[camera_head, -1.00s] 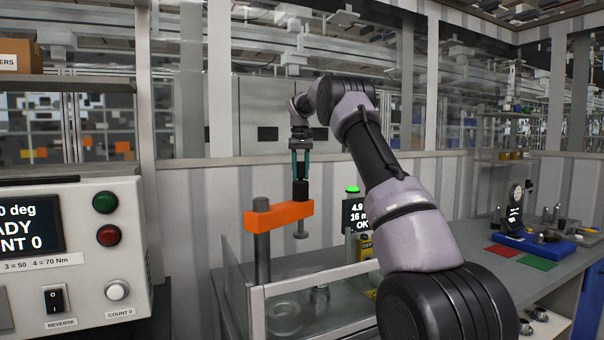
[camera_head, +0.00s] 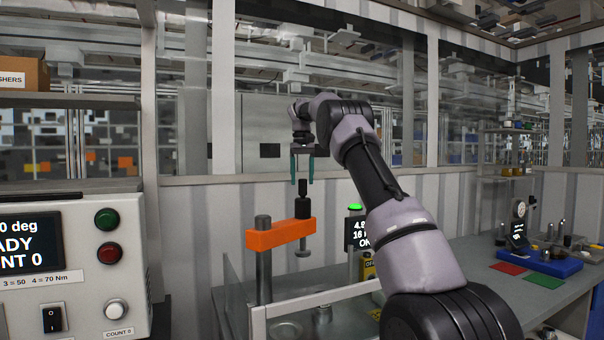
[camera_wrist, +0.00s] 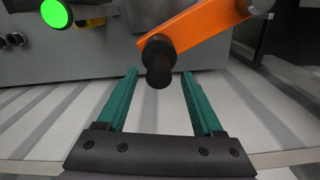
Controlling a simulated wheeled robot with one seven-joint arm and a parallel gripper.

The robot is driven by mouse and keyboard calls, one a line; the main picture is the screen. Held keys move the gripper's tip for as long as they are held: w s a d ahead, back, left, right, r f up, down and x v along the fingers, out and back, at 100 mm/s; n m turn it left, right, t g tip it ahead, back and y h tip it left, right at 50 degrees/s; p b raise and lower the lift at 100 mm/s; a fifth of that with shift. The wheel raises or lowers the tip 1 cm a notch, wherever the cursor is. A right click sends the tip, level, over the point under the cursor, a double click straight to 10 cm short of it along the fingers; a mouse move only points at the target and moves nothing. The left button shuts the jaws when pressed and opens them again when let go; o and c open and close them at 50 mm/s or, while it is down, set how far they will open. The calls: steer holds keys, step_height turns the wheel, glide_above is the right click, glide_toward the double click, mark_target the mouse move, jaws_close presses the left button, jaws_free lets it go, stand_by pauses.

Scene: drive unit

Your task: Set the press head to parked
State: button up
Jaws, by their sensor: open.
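The press head is an orange arm (camera_head: 281,233) on a grey post (camera_head: 264,275), with a black upright knob (camera_head: 303,200) at its right end and a small round ram below. In the wrist view the orange arm (camera_wrist: 205,22) runs to the upper right and the black knob (camera_wrist: 158,62) points toward me. My gripper (camera_head: 302,183) is open above the knob, its green fingers apart. The wrist view shows the fingers (camera_wrist: 160,75) on either side of the knob, not touching it.
A clear-walled guard with a pale rim (camera_head: 315,298) stands around the press base. A display (camera_head: 356,231) with a lit green lamp (camera_head: 355,207) stands just right. A control box (camera_head: 70,265) is at left. A blue tray (camera_head: 540,262) and coloured mats lie on the bench at right.

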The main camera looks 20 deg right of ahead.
steer(key=shift+r, duration=1.6)
